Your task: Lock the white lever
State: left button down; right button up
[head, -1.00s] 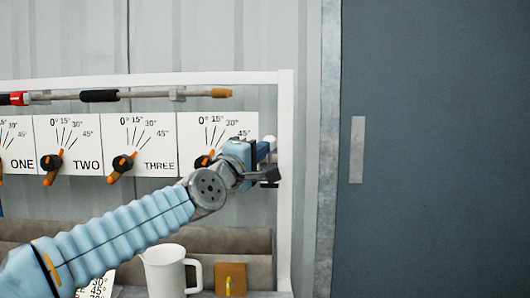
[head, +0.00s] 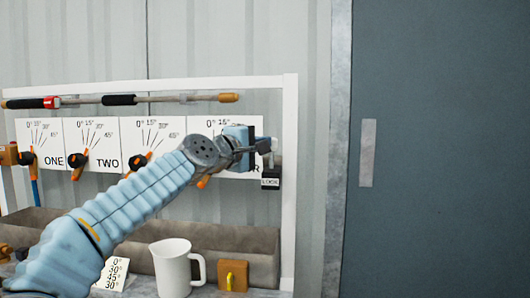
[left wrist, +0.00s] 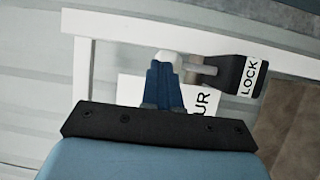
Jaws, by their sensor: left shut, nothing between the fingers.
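The white lever shows in the left wrist view as a rounded white end (left wrist: 172,59) beside a short grey rod. My left gripper (left wrist: 163,66) is shut, its blue fingertips right at the white end; I cannot tell whether they touch. A black block with a white LOCK label (left wrist: 247,75) sits at the rod's right end. In the head view my left gripper (head: 262,146) is in front of the fourth dial card, near the right post. The black LOCK block (head: 271,183) hangs just below it. There the lever is mostly hidden by the gripper. My right gripper is not in view.
Dial cards ONE (head: 41,144), TWO and THREE with orange-handled black knobs line the white frame (head: 289,220). A lance (head: 140,99) lies across the top. A white mug (head: 172,268) and an orange block (head: 232,274) stand below. Right is a grey door (head: 450,150).

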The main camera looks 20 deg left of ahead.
pick_arm(q)
jog(key=shift+w+a+r+p, duration=0.1)
jog(key=shift+w+r+p, duration=0.1)
jog(key=shift+w, duration=0.2)
jog(key=shift+w+a+r+p, duration=0.1)
jog(key=shift+w+p, duration=0.05)
jog(key=shift+w, duration=0.2)
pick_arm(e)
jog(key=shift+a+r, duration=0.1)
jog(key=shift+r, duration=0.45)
pick_arm(q)
jog(key=shift+a, duration=0.15)
jog(key=shift+r, duration=0.1)
